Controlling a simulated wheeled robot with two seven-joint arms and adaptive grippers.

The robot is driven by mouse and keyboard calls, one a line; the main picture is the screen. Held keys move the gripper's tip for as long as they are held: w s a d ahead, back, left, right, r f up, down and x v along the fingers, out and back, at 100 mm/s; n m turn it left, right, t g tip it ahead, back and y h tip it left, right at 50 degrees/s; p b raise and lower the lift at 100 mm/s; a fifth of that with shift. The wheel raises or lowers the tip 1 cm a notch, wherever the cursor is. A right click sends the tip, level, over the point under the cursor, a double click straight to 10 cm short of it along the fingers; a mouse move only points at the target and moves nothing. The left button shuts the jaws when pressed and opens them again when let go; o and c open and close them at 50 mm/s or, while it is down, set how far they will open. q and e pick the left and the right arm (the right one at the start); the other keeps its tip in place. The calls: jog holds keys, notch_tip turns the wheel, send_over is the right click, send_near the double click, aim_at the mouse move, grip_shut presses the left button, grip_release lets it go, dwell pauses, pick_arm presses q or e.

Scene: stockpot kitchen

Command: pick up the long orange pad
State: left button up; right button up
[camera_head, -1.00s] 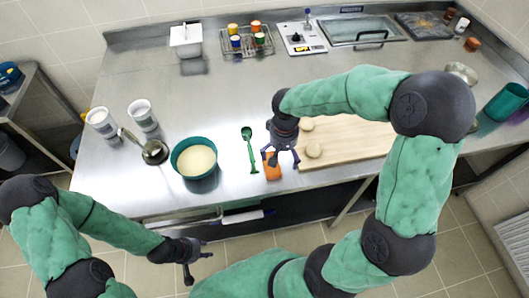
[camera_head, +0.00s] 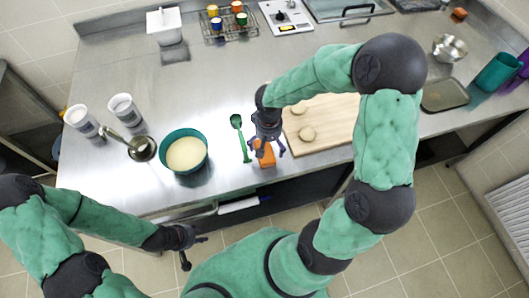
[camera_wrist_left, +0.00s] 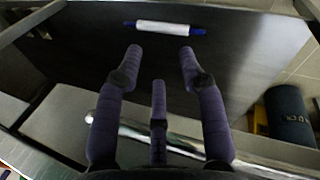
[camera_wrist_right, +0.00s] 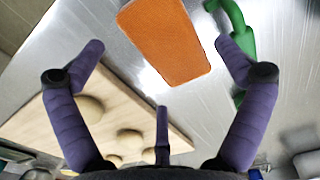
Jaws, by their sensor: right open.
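The long orange pad (camera_head: 265,154) lies on the steel counter near its front edge, between the green ladle and the wooden board. It also shows large in the right wrist view (camera_wrist_right: 168,42), beyond and between the spread fingers. My right gripper (camera_head: 266,150) is over the pad, open and empty, and partly hides it in the head view. In the right wrist view its fingers (camera_wrist_right: 160,60) stand apart and do not hold the pad. My left gripper (camera_head: 198,248) is low in front of the counter, away from the pad. Its fingers (camera_wrist_left: 160,55) are spread and empty.
A green ladle (camera_head: 240,137) lies just left of the pad. A wooden board (camera_head: 325,125) with dough balls is just right. A teal bowl (camera_head: 186,152) stands further left. A rolling pin (camera_wrist_left: 163,28) shows below the counter top.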

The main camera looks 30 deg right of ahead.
aim_at(268, 149)
notch_tip(268, 149, down, 4)
jog(key=shift+r+b, duration=0.1)
jog(key=shift+b, duration=0.35)
jog(key=c, duration=1.1)
jog(key=shift+c, duration=0.2)
jog(key=shift+r, duration=0.2)
jog(key=shift+r, duration=0.2)
jog(key=r, duration=0.1)
jog(key=r+p, duration=0.1)
jog(key=r, duration=0.1)
jog(key=shift+s+a+r, duration=0.1)
jog(key=shift+s, duration=0.15)
jog(key=s+r, duration=0.1)
jog(key=r, duration=0.1)
jog(key=s+r+p, duration=0.1)
jog(key=s+r, duration=0.1)
jog(key=s+a+r, duration=0.1)
jog(key=shift+s+r+p, duration=0.35)
jog(key=shift+s+r, duration=0.05)
jog(key=s+r, duration=0.1)
jog(key=s, duration=0.2)
jog(key=s+a+r, duration=0.1)
jog(key=s, duration=0.1)
jog(key=s+r+p, duration=0.1)
jog(key=s, duration=0.2)
jog(key=shift+s+a+r, duration=0.15)
jog(key=shift+s+a, duration=0.1)
jog(key=shift+s, duration=0.05)
